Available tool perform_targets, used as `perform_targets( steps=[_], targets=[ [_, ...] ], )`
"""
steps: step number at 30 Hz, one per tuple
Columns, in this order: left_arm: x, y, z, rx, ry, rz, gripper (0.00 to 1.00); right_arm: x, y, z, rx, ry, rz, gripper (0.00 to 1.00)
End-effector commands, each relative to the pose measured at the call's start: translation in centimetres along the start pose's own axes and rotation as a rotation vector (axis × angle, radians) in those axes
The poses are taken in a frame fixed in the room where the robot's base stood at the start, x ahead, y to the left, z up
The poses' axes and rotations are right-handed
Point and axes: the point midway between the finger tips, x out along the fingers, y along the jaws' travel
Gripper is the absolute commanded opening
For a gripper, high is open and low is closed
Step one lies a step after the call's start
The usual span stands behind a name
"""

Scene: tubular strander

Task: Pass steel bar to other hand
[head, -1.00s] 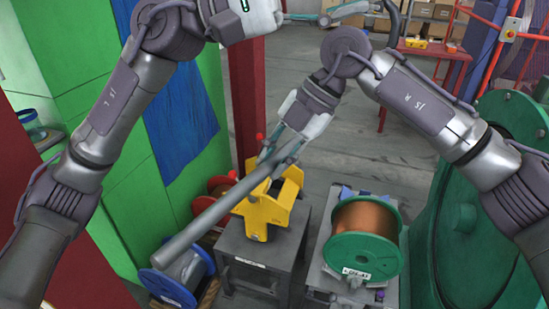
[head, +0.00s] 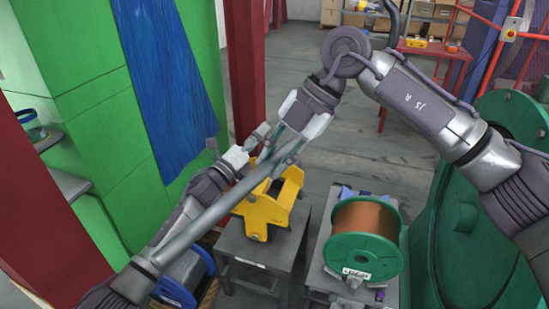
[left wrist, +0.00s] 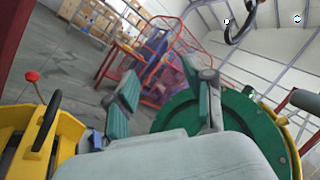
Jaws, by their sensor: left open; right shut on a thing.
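The steel bar (head: 215,208) is a long grey rod, held slanting from lower left up to the right in the head view. My right gripper (head: 282,157) is shut on its upper end. My left gripper (head: 262,137) is open, close to the upper left of my right gripper, with its forearm running behind the bar. In the left wrist view the left fingers (left wrist: 165,100) are spread apart with nothing seen between them. I cannot make out the bar in that view.
A yellow stand (head: 262,217) sits on a grey pedestal (head: 262,256) below the grippers; yellow parts also show in the left wrist view (left wrist: 66,135). A copper spool with green flanges (head: 366,247) stands to the right. A blue spool (head: 176,291) is at lower left. Open floor lies behind.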

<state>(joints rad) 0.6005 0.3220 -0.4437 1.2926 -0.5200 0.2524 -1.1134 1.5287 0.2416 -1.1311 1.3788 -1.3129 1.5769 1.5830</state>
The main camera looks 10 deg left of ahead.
Motion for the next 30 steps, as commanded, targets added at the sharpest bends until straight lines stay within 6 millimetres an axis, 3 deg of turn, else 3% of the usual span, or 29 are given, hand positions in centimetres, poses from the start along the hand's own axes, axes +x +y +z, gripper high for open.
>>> perform_targets(
  steps=[1,6,15,24,30],
  targets=[
    [-1.1,2.5,-1.1,-0.073,-0.005,0.054,0.53,-0.1,0.1,-0.1,-0.001,0.001,0.003,0.00],
    [-5.0,9.5,-4.5,-0.299,-0.038,0.216,0.53,-0.1,0.1,-0.1,-0.001,0.001,0.003,0.00],
    [-14.0,19.8,-11.3,-0.657,-0.134,0.493,0.53,-0.1,0.1,-0.1,-0.001,0.001,0.003,0.00],
    [-25.1,27.1,-18.9,-0.967,-0.275,0.760,0.53,-0.1,0.1,-0.1,-0.001,0.001,0.003,0.00],
    [-33.4,30.2,-24.1,-1.146,-0.395,0.935,0.53,-0.1,0.1,-0.1,-0.001,0.001,0.003,0.00]
  ],
)
